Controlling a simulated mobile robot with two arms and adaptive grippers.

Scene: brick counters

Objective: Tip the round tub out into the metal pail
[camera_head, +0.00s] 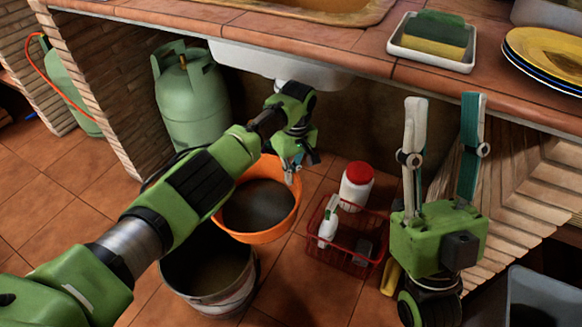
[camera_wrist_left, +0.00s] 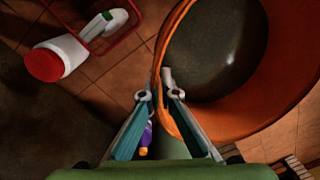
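The round orange tub (camera_head: 292,215) has a dark grey, smooth inside or contents; which cannot be told. It fills the right of the left wrist view (camera_wrist_left: 285,85). My left gripper (camera_head: 291,172) is at the tub's far rim, with the rim between its close-set fingertips (camera_wrist_left: 160,78); it looks shut on it. The metal pail (camera_head: 225,300) stands on the floor in front of the tub, partly hidden by my left arm. The tub overlaps the pail's edge in the head view; whether it is raised is unclear. My right gripper (camera_head: 444,110) points up, open and empty.
A green gas cylinder (camera_head: 192,105) stands behind my left arm. The tiled counter (camera_head: 340,40) overhangs, bearing a sponge dish (camera_head: 405,47) and plates (camera_head: 545,50). Floor is clear at left.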

